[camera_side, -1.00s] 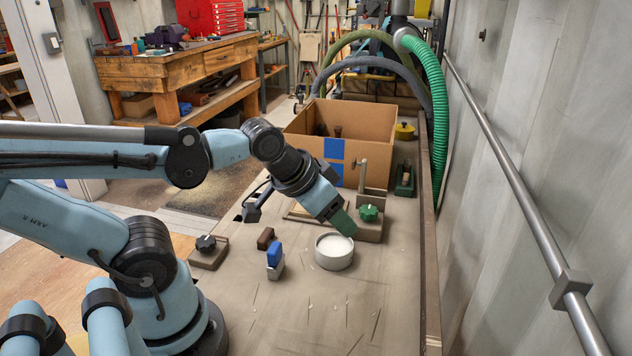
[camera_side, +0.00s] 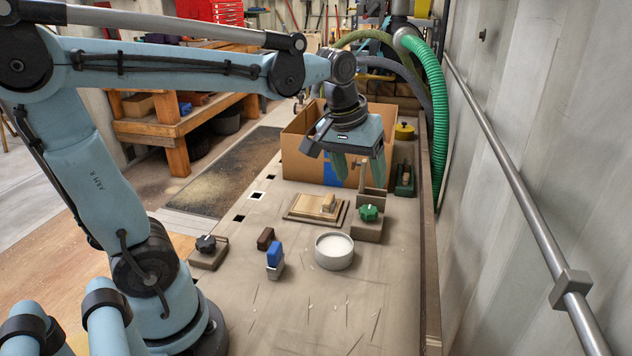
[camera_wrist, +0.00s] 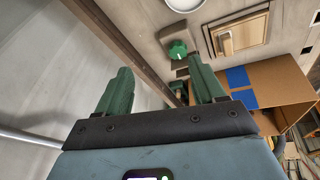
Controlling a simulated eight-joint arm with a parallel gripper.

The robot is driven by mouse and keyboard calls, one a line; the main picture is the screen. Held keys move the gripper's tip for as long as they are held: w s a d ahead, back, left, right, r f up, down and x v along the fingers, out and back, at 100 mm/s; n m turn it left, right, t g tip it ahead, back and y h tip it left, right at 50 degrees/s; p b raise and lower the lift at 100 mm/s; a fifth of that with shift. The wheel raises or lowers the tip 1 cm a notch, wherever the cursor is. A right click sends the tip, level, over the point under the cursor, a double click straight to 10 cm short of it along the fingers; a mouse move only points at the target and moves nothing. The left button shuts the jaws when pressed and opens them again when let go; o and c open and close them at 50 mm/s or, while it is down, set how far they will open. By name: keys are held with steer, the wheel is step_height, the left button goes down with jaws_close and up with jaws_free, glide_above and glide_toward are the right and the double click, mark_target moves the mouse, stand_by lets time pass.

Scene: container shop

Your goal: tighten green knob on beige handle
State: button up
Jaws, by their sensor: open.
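The green knob (camera_side: 369,212) sits low on the front of a beige-brown block with an upright handle (camera_side: 369,233), at the right side of the bench. The knob also shows in the wrist view (camera_wrist: 177,49), beyond my fingertips. My gripper (camera_side: 357,172) is open and empty, its two green fingers pointing down, above and behind the knob, in front of the cardboard box. Nothing touches the knob.
A cardboard box (camera_side: 300,158) stands behind. A round white-filled dish (camera_side: 334,250) stands in front left of the knob. A wooden board (camera_side: 316,208), blue-topped block (camera_side: 275,260) and dark-knobbed block (camera_side: 208,250) lie further left. A wall rail (camera_side: 520,205) runs at right. The front of the bench is clear.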

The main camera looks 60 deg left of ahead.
mark_target(369, 209)
steer(key=w+a+f+n+g, duration=0.1)
steer(key=w+a+n+g, duration=0.4)
steer(key=w, duration=0.3)
steer(key=shift+n+t, duration=0.4)
steer(key=shift+t, duration=0.3)
step_height(369, 209, down, 12)
steer(key=shift+a+f, duration=0.15)
steer(key=c, duration=1.1)
steer(key=shift+o, duration=0.2)
